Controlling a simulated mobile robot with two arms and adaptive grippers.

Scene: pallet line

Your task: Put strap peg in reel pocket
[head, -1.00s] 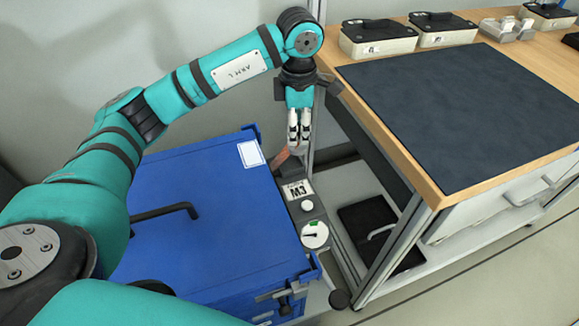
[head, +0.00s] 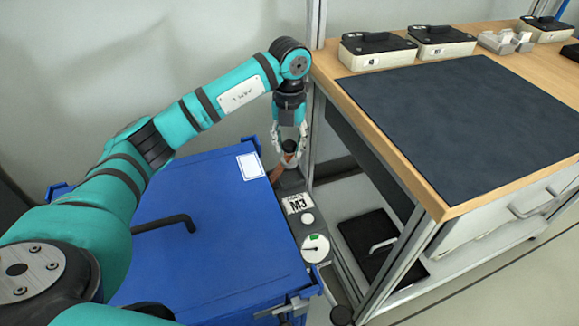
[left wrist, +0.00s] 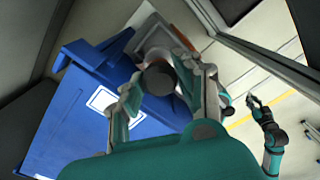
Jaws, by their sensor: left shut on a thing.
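My left gripper (head: 289,146) is shut on a dark, round-topped piece (head: 289,147), probably the strap peg. It is beside the far right corner of the blue box, above the far end of a narrow grey unit (head: 290,183). In the left wrist view the dark round piece (left wrist: 160,78) sits between the two fingers. Its lower end is hidden. An orange-brown part (head: 278,168) shows just below the gripper. I cannot pick out the reel pocket. My right gripper (left wrist: 255,101) shows small at the right of the left wrist view; its finger state is unclear.
The large blue box (head: 215,215) with a black handle fills the left. The grey unit carries a label and a round dial (head: 315,248). A wooden workbench (head: 442,206) with a dark mat (head: 460,120) stands close on the right, its metal post near the gripper.

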